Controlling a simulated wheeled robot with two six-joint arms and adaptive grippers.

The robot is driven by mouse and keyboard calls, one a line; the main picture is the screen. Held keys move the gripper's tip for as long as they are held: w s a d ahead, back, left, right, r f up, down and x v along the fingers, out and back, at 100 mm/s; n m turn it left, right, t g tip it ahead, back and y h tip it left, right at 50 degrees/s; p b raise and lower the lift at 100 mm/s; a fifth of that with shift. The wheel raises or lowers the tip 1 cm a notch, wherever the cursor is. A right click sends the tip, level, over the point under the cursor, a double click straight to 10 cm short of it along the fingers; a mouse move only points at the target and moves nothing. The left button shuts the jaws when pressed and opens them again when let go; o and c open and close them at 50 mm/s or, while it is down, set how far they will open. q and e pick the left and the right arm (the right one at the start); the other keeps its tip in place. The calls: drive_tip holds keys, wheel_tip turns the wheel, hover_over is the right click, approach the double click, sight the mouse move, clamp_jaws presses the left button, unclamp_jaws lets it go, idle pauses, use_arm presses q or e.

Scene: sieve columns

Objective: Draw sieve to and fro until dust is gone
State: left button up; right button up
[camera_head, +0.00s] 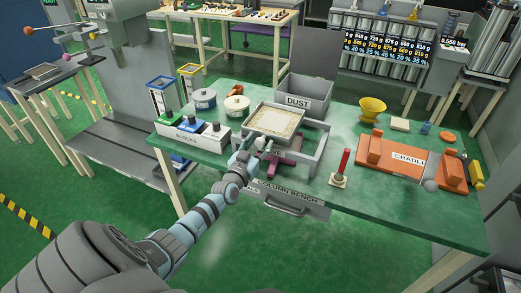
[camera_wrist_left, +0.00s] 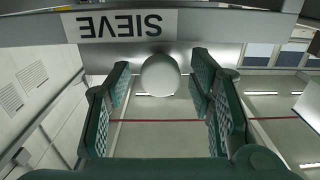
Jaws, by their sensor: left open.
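The sieve (camera_head: 290,108) is a grey square tray with beige material in it, sitting in a grey frame (camera_head: 312,158) on the green bench. In the left wrist view its SIEVE label (camera_wrist_left: 120,25) shows upside down, with a pale round knob (camera_wrist_left: 160,76) below the label. My left gripper (camera_head: 250,152) is at the sieve's front side. Its two green-padded fingers are open, one on each side of the knob, with visible gaps. Part of the sieve's front is hidden behind the gripper in the head view. My right gripper is not in view.
A grey DUST bin (camera_head: 306,98) stands behind the sieve. A white BLOCKS tray (camera_head: 196,137) and round tins (camera_head: 237,105) are at left. A red-handled lever (camera_head: 341,168), yellow funnel (camera_head: 372,108) and orange cradle (camera_head: 409,160) are at right. The bench's front right is clear.

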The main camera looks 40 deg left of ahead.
sight(284, 141)
use_arm(q)
drive_tip(key=shift+w+a+r, duration=0.1)
drive_tip(key=shift+w+a, duration=0.1)
drive_tip(key=shift+w, duration=0.35)
drive_tip(key=shift+c, duration=0.6)
clamp_jaws()
drive_tip(key=shift+d, duration=0.1)
drive_tip(key=d+p, duration=0.1)
drive_tip(key=d, duration=0.1)
drive_tip(key=w+d+p, duration=0.1)
drive_tip(key=d, duration=0.1)
drive_tip(key=d+p, duration=0.1)
drive_tip(key=d, duration=0.2)
drive_tip(key=shift+w, duration=0.4)
drive_tip(key=shift+o, duration=0.6)
unclamp_jaws()
drive_tip(key=shift+a, duration=0.1)
